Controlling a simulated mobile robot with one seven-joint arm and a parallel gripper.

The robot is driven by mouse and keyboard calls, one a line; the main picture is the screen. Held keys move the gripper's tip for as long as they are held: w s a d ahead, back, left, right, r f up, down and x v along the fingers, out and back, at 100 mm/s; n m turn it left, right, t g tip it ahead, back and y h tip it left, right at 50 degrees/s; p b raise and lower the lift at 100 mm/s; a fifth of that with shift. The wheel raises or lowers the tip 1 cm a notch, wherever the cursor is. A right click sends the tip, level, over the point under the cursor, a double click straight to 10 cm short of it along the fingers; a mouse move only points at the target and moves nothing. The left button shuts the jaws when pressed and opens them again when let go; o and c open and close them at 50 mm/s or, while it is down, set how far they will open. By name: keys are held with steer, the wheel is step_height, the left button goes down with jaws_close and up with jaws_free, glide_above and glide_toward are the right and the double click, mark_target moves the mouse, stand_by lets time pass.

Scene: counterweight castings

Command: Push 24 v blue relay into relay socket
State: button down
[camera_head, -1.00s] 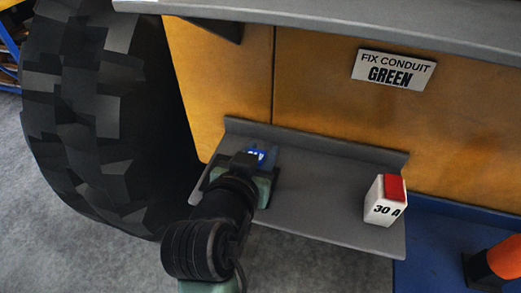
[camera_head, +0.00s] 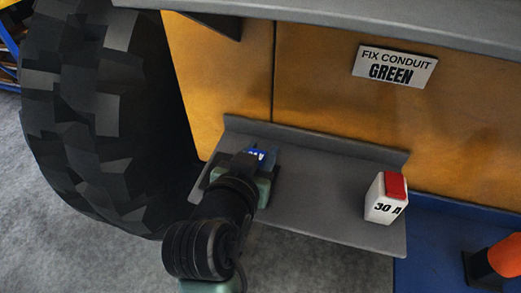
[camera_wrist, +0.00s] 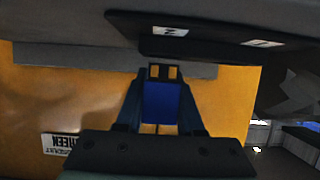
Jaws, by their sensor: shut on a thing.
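A blue relay (camera_head: 261,154) with white lettering shows at the tip of my gripper (camera_head: 252,162), above the left part of the grey shelf. In the wrist view the relay (camera_wrist: 160,103) sits between the two fingers of my gripper (camera_wrist: 160,110), which is shut on it. Two small dark-and-tan ends show on the relay's upper edge. A black plate (camera_wrist: 205,38) with white labels "2" and "1" lies beyond the relay and looks apart from it. I take it for the relay socket; in the head view my gripper mostly covers it.
A white block (camera_head: 381,208) with a red top, marked "30 A", stands at the right of the grey shelf (camera_head: 310,190). An orange panel with a "FIX CONDUIT GREEN" sign (camera_head: 395,66) rises behind. A large tyre (camera_head: 90,120) is at left. The shelf's middle is clear.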

steer(key=shift+f+b, duration=0.65)
steer(key=shift+f, duration=0.25)
steer(key=shift+c, duration=2.2)
jaws_free()
steer(key=b+v, duration=0.1)
steer(key=v, duration=0.6)
steer(key=shift+a+b, duration=0.1)
steer(key=shift+b, duration=0.25)
steer(key=p+v, duration=0.1)
steer(key=p, duration=0.1)
steer(key=p+v, duration=0.2)
steer(key=shift+s+r, duration=0.15)
steer(key=shift+r, duration=0.25)
steer(key=p+v, duration=0.2)
steer(key=p, duration=0.1)
steer(key=shift+s+f+p, duration=0.15)
steer(key=shift+s+p, duration=0.1)
steer(key=shift+p, duration=0.05)
